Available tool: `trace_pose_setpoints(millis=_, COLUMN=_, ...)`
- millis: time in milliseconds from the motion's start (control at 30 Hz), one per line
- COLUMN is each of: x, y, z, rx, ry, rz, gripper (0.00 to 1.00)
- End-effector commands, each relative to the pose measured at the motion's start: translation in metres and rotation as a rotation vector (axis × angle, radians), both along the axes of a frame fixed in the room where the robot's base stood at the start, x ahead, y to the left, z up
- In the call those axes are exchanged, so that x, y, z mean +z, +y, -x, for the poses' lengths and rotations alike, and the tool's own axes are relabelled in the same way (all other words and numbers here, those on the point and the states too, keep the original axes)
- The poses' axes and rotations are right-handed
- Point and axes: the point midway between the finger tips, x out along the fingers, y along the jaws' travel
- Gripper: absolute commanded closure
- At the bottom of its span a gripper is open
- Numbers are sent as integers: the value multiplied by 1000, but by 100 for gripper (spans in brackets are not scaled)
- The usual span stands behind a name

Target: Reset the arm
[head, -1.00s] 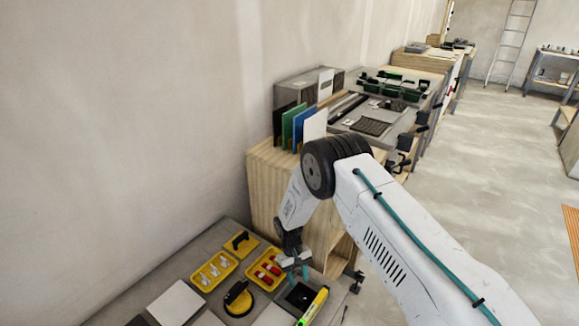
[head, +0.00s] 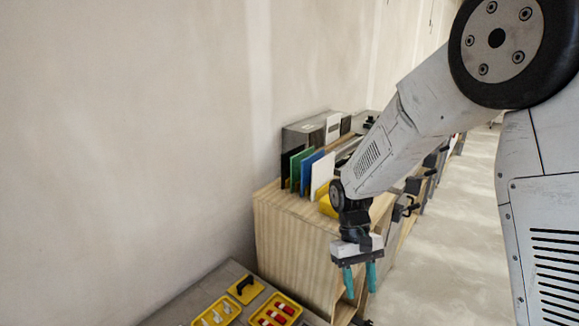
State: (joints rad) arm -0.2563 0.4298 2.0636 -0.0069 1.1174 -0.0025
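My white arm reaches in from the right of the head view, with its dark joint close to the camera. My gripper (head: 360,278) hangs downward in front of the wooden cabinet. Its two teal fingers are apart, with nothing seen between them. It is above and to the right of the yellow trays on the grey bench.
Coloured panels (head: 305,172) stand on the wooden cabinet (head: 290,238). A bare wall is at left.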

Motion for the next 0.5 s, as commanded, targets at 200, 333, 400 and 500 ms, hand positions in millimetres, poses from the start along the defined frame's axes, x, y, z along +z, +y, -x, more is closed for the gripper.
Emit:
trace_pose_setpoints(millis=200, x=79, y=-33, z=51, rx=-57, ry=-85, rz=-20, gripper=61)
trace_pose_setpoints(millis=333, x=113, y=-50, z=85, rx=-89, ry=-139, rz=-30, gripper=61)
trace_pose_setpoints(millis=400, x=128, y=-59, z=104, rx=-106, ry=-173, rz=-36, gripper=61)
trace_pose_setpoints(millis=500, x=146, y=-70, z=132, rx=-132, ry=-223, rz=-44, gripper=61)
